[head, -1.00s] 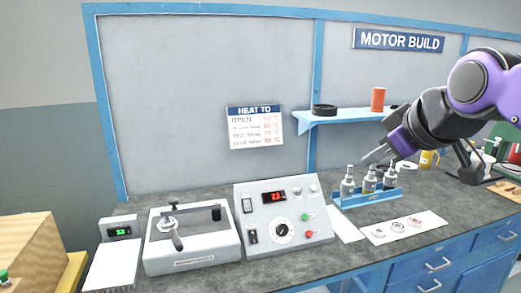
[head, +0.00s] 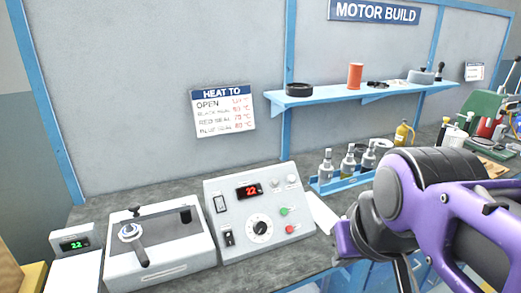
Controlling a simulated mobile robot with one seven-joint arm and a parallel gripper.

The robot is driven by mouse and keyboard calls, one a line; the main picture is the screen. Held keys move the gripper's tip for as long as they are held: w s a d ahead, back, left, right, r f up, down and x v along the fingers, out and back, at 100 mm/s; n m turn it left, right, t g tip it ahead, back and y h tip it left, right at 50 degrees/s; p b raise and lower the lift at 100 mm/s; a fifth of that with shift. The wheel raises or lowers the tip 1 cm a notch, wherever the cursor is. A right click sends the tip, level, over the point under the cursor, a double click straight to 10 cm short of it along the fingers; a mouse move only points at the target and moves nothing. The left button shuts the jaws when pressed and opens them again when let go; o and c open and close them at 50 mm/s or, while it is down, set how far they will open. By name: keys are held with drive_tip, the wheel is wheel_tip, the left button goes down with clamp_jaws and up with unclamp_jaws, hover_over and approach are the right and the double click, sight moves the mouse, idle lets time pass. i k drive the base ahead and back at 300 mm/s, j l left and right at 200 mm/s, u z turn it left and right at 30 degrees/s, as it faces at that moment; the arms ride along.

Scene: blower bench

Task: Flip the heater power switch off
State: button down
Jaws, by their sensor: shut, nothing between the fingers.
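The heater control box (head: 275,218) is a pale sloped panel on the bench, left of my arm. Its red display (head: 250,191) is lit and seems to read 22. A larger rocker switch (head: 221,203) sits at its upper left and a smaller dark switch (head: 229,238) at its lower left. Their labels are too small to read, so I cannot tell which is heater power or its position. A black dial (head: 260,228) and green and red buttons sit to the right. My gripper (head: 346,240) is shut and empty, right of the box and apart from it; its fingertips are barely visible.
A white unit with a lever (head: 160,248) stands left of the box, beside a small green-lit display (head: 75,245). Bottles in a blue rack (head: 345,182) stand behind my arm. A blue shelf (head: 350,97) is on the wall. Space above the box is clear.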

sight(229, 236)
drive_tip(key=j+u, duration=0.1)
drive_tip(key=u, duration=0.5)
drive_tip(key=j+z, duration=0.2)
drive_tip(key=k+j+z, duration=0.2)
drive_tip(key=j, duration=0.2)
drive_tip(key=k+l+u, duration=0.1)
drive_tip(key=l+u, duration=0.15)
drive_tip(key=k+l+u, duration=0.25)
drive_tip(key=l, duration=0.15)
drive_tip(key=i+l, duration=0.15)
drive_tip(key=i+j+z, duration=0.15)
drive_tip(key=j+z, duration=0.2)
drive_tip(key=j, duration=0.15)
